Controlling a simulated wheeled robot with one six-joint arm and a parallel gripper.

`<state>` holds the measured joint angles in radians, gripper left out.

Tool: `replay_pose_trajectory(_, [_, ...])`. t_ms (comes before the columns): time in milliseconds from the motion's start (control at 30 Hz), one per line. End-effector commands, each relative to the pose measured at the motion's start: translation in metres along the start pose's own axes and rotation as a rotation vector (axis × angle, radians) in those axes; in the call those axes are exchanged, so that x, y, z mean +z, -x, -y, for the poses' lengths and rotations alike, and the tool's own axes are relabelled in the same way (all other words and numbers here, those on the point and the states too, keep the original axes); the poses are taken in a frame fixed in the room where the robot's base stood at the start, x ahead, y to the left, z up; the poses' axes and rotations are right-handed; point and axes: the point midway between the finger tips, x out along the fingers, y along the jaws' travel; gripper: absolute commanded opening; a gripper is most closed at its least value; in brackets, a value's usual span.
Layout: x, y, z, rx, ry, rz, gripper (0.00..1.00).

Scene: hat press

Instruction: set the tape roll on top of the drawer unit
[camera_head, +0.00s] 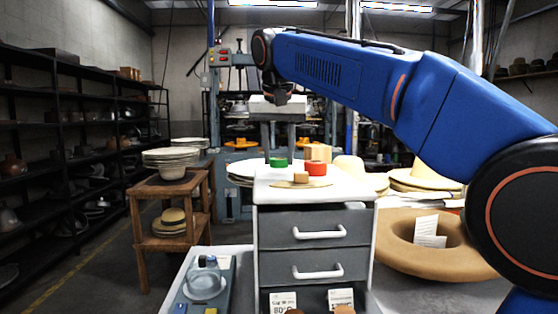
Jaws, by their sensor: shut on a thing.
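The drawer unit (315,231) stands in the centre foreground, with a white top and grey drawers with white handles. My gripper (280,148) points down over the back left of its top, shut on what looks like the green tape roll (278,162). The roll is small and round, at or just above the top; I cannot tell whether it touches. The fingertips are small and hard to make out. A red round piece (316,169) sits to its right.
A big brown hat (398,251) lies right. A wooden stand (142,190) holds stacked plates. Dark shelves line the left wall.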

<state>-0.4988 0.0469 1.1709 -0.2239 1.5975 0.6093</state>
Motion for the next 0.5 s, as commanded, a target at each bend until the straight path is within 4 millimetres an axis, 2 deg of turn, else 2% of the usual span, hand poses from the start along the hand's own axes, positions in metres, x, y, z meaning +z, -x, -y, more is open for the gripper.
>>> replay_pose_trajectory(133, [0.006, -0.014, 0.0, 0.001, 0.001, 0.001, 0.16])
replay_pose_trajectory(500, [0.007, -0.017, 0.0, 0.0, 0.0, 0.001, 0.16])
